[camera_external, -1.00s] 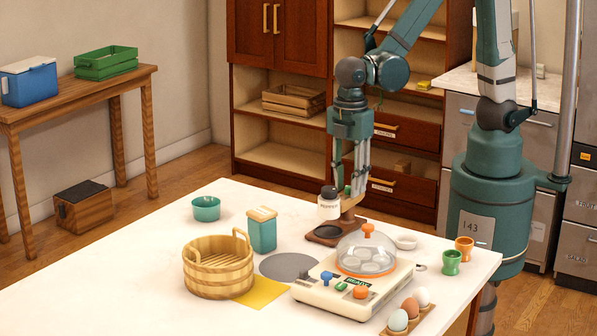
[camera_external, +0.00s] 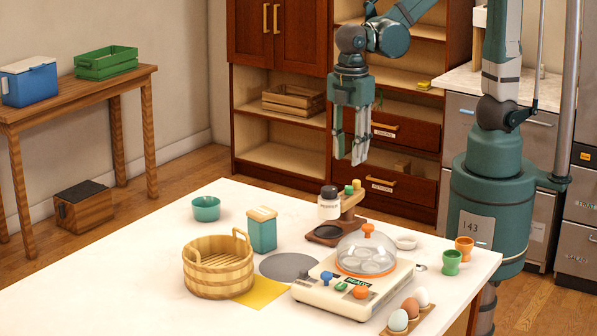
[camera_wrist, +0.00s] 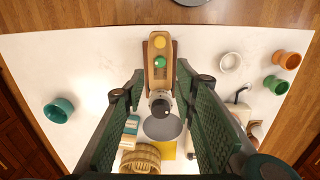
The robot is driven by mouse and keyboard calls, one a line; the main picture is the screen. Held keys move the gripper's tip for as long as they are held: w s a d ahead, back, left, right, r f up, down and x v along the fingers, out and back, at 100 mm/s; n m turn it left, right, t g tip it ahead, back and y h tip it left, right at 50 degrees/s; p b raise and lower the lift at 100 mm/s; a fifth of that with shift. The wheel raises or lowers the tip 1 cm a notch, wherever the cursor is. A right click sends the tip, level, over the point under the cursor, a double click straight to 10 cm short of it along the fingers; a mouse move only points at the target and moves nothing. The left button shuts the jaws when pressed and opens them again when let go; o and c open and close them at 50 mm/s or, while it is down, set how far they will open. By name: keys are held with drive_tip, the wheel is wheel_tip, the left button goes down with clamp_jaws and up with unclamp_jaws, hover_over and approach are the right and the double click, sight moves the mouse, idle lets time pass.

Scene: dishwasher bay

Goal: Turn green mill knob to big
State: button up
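The mill is a brown wooden stand (camera_external: 351,203) holding a white jar (camera_external: 329,208) with a dark cap, at the far side of the white table. On its top arm sit a green knob (camera_external: 349,190) and a yellow knob (camera_external: 356,183). In the wrist view the green knob (camera_wrist: 159,62) is nearer the jar than the yellow knob (camera_wrist: 160,42). My gripper (camera_external: 351,162) hangs above the mill, pointing down, apart from it. I cannot make out any size marking or the knob's setting.
An egg cooker (camera_external: 338,300) with a clear dome stands in front of the mill. A teal canister (camera_external: 262,232) and a wooden tub (camera_external: 219,279) stand to the left. A white dish (camera_external: 405,242) and green and orange cups (camera_external: 452,262) are at right. Air around my gripper is clear.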

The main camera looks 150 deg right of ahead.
drive_tip(key=shift+r, duration=1.55)
drive_tip(key=s+a+t+b, duration=0.3)
drive_tip(key=a+t+b, duration=0.3)
drive_tip(key=a, duration=2)
drive_tip(key=shift+a+t, duration=0.25)
drive_tip(key=shift+t, duration=0.35)
